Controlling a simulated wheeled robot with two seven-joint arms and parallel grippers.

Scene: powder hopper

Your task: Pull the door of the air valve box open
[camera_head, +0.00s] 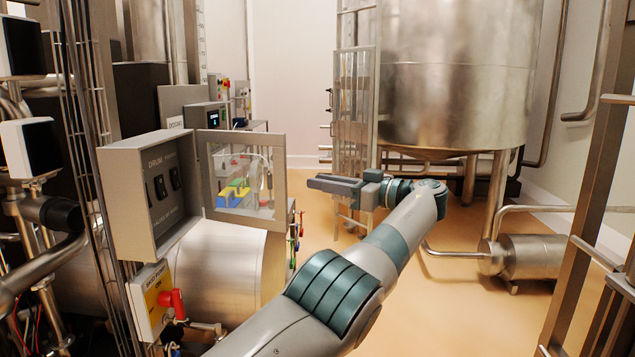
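A clear window door with a grey frame (204,180) stands left of centre, beside a grey box marked "DRUM" (150,205) with dark switches. Blue, yellow and green parts (234,190) show through the window. I cannot tell whether they sit in a box right behind it or farther back, nor which box is the air valve box. I see no clear handle on the door. My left gripper (312,183) points left, its tips a little right of the door's right edge in the picture. Its fingers look close together; any gap is unclear. My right gripper is out of view.
A large steel tank (455,80) stands at the back right, with a small steel vessel (530,257) on the floor below. A red handle (172,300) juts out at lower left. Pipes and frames crowd the left. The orange floor (470,325) is open at lower right.

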